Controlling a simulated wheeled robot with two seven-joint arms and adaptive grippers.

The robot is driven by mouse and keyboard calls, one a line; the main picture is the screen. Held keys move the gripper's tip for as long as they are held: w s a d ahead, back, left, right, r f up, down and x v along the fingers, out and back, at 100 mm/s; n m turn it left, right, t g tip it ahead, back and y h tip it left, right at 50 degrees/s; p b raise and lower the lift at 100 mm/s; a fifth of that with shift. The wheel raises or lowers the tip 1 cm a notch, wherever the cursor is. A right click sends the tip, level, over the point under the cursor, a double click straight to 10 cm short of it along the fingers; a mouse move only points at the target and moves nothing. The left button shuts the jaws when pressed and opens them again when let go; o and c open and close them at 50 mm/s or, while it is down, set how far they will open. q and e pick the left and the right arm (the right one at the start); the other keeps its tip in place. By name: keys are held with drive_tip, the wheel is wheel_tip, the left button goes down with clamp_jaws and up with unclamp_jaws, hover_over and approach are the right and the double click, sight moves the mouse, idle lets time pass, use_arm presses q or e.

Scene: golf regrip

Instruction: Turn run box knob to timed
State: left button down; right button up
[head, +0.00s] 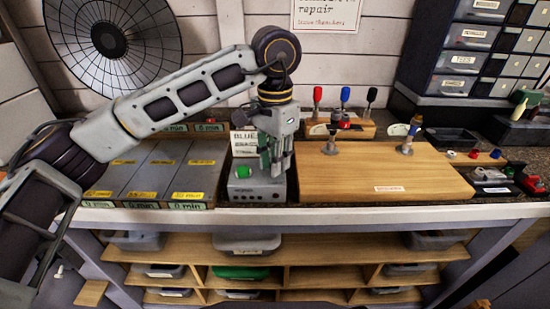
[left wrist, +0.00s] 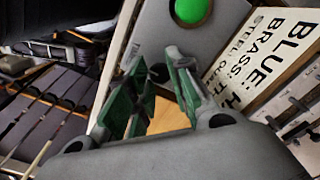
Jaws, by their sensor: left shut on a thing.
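The run box (head: 258,193) is a small grey box near the table's front edge, left of the wooden board. My left gripper (head: 275,172) points down onto its top. In the left wrist view, my left gripper's green-padded fingers (left wrist: 158,72) are closed around a small dark knob (left wrist: 158,73) on the grey box top (left wrist: 165,30). The fingers mostly hide the knob, and I cannot read its setting. A round green button (left wrist: 191,10) sits on the box beyond the fingers. My right gripper is out of view.
A sign with the word BLUE (head: 243,143) stands behind the box; it also shows in the left wrist view (left wrist: 265,55). Grey panels with yellow labels (head: 150,170) lie to the left. The wooden board (head: 375,172) lies to the right, with upright tools behind.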

use_arm(q)
drive_tip(key=c, duration=1.3)
unclamp_jaws()
drive_tip(key=shift+r, duration=6)
